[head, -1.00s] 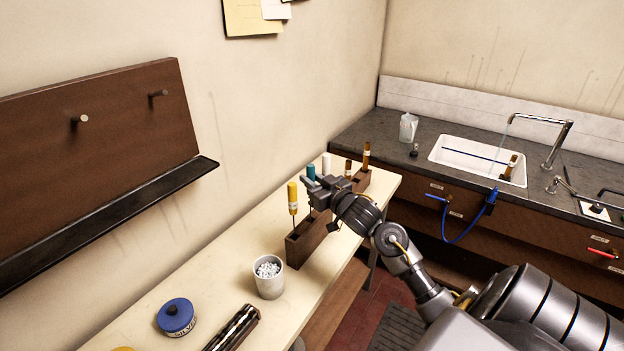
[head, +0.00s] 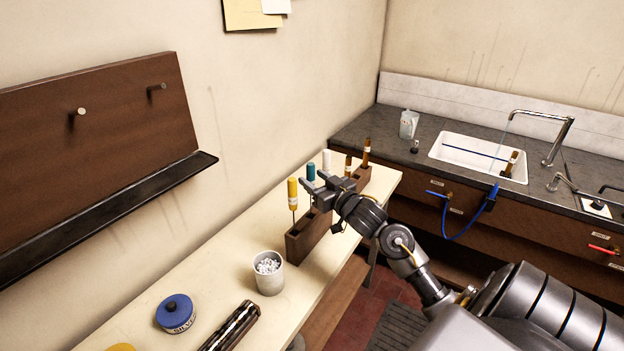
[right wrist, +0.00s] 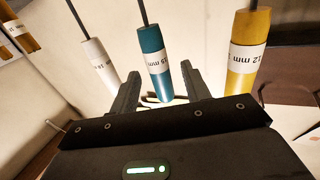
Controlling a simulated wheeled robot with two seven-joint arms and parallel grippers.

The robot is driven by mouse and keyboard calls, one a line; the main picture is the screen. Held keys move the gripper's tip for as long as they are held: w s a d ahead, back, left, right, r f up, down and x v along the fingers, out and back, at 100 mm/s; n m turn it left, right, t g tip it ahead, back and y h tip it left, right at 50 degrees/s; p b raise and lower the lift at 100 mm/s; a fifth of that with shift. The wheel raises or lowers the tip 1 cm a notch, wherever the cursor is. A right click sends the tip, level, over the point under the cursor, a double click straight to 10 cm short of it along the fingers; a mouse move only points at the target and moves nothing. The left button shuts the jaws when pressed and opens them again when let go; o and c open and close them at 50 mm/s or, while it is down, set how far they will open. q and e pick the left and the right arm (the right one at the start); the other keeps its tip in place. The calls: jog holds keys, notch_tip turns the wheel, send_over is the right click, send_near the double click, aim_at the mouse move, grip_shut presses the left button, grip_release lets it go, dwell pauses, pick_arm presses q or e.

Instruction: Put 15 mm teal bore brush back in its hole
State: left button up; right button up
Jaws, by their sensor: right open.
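The teal bore brush (head: 311,171) stands upright at the long dark wooden rack (head: 308,244) on the bench. Its white label reads 15 mm in the right wrist view (right wrist: 153,45). My right gripper (head: 308,187) is open at the teal handle. In the wrist view its fingers (right wrist: 161,80) lie on either side of the handle's end, with a gap visible beside it. The brush's lower rod and its hole are hidden behind the gripper and rack in the head view. My left gripper is out of view.
A yellow 12 mm brush (head: 293,194) and a white brush (head: 326,161) stand close on either side. Brown-handled brushes (head: 366,152) stand farther along. A cup of white pellets (head: 268,273) and a blue-lidded tin (head: 176,313) are nearer. A sink (head: 477,157) is behind right.

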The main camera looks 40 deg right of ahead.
jog(key=s+b, duration=0.2)
jog(key=s, duration=0.7)
jog(key=shift+s+a, duration=0.2)
jog(key=shift+a, duration=0.05)
jog(key=s+a+f+g, duration=0.5)
jog(key=s+a+f, duration=0.1)
jog(key=f, duration=0.5)
jog(key=s+a+f+g, duration=0.4)
jog(key=s+a+f, duration=0.25)
jog(key=f, duration=0.45)
jog(key=s+a+f+n+g+y, duration=0.1)
jog(key=s+a+f+g, duration=0.25)
jog(key=s, duration=0.25)
jog(key=s+a+f+n+g, duration=0.2)
jog(key=s+a, duration=0.3)
jog(key=s, duration=0.1)
notch_tip(320, 180, down, 26)
jog(key=g, duration=0.1)
jog(key=s+d+f+g+b, duration=0.1)
jog(key=s+d+f, duration=0.2)
jog(key=s+f, duration=1.3)
jog(key=shift+s+f+b, duration=0.3)
jog(key=shift+s+f, duration=0.05)
jog(key=shift+s, duration=0.3)
